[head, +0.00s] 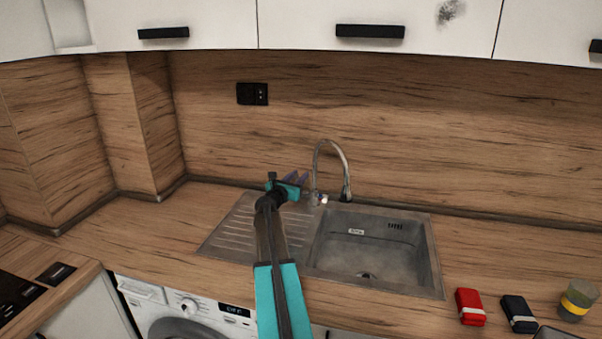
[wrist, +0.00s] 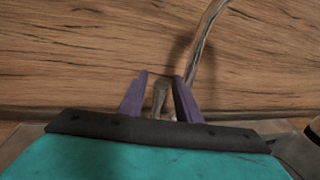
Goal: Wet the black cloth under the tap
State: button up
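The black cloth (head: 519,314) appears to be the small dark folded bundle on the counter right of the sink. The chrome tap (head: 347,188) has a tall arched spout that ends over the basin of the sink (head: 436,262). My gripper (head: 297,178) is at the tap's base, left of the spout, far from the cloth. In the wrist view its two purple fingers (wrist: 160,82) stand apart, one each side of a short grey tap lever (wrist: 160,98). I cannot tell whether either finger touches it. The spout (wrist: 197,50) rises just right of the fingers. No water shows.
A red folded bundle (head: 470,307) lies left of the dark one, and a yellow-banded container (head: 578,299) stands to its right. The ribbed drainboard (head: 236,232) lies under my arm. A washing machine (head: 185,312) is below the counter. The basin looks empty.

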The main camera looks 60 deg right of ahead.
jog(key=shift+w+d+p, duration=0.15)
jog(key=shift+d+p, duration=0.2)
jog(key=shift+d, duration=1.05)
grip_shut()
